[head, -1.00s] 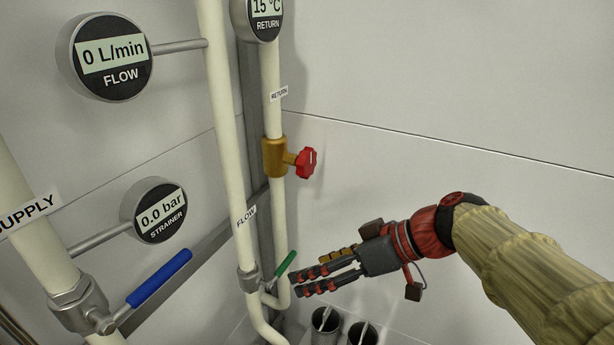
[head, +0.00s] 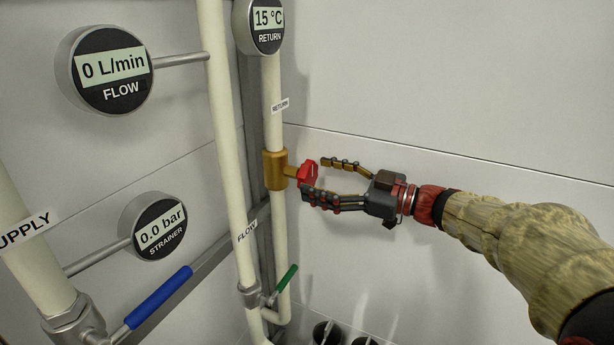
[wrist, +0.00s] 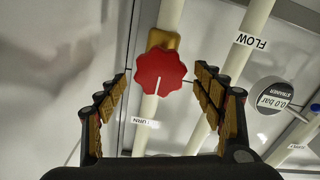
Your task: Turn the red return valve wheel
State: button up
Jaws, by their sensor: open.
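The red return valve wheel (head: 308,173) sits on a brass valve body (head: 275,169) on the cream return pipe. In the wrist view the wheel (wrist: 159,73) is lobed, with a white line pointing toward my gripper's palm. My gripper (head: 322,178) is open just to the right of the wheel in the head view, with its fingers pointing at it. In the wrist view my gripper (wrist: 160,75) has its fingers spread left and right of the wheel, with gaps on both sides. In the head view the near finger covers the wheel's lower edge.
The flow pipe (head: 232,150) runs left of the return pipe. A green lever (head: 286,279) is below and a blue lever (head: 158,297) is lower left. Flow (head: 106,70) and strainer (head: 158,227) gauges stand at left. Dark cups (head: 326,333) are at the bottom. The right wall is bare.

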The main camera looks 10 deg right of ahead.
aim_at(312, 176)
jog(key=shift+x, duration=1.8)
jog(key=shift+c, duration=0.6)
jog(key=c, duration=1.1)
